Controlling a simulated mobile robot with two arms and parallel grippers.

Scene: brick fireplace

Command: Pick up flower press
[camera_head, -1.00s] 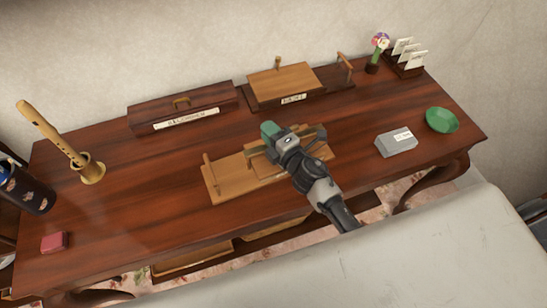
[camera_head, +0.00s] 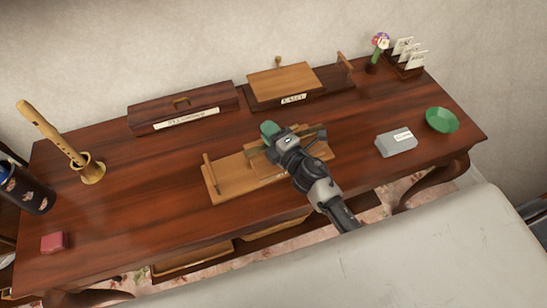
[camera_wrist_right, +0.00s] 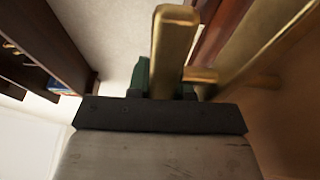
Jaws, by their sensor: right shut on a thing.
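The flower press (camera_head: 230,180) looks like a light wooden board with upright posts and a smaller board on top, at the middle front of the dark wooden table. The arm hides part of the press. My left gripper is not in view.
On the table (camera_head: 130,210), a long dark box (camera_head: 180,107) and a wooden piece with posts (camera_head: 282,82) stand at the back. A grey box (camera_head: 396,143) and green bowl (camera_head: 441,120) are right. A flute (camera_head: 50,132) on a stand and a red block (camera_head: 54,242) are left.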

